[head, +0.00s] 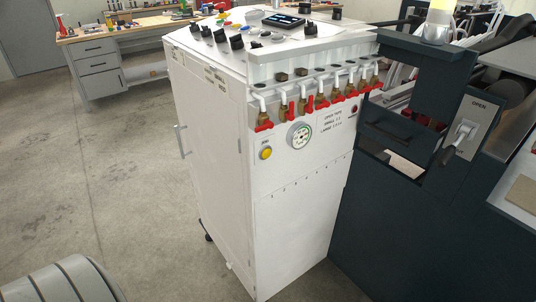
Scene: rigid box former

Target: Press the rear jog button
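A round yellow button (265,153) sits on the upper left of the white cabinet's (300,220) front face in the head view. A small label is above it, too small to read. It stands left of a round pressure gauge (299,135) and below a row of red-handled brass valves (321,101). Nothing touches or covers it. I cannot tell from its label whether it is the rear jog button. Neither of my grippers is in view.
Black knobs and a dark screen (284,20) are on the cabinet's top. A dark machine with a lever on an OPEN plate (479,117) stands close at the right. A workbench (120,45) is at the back left.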

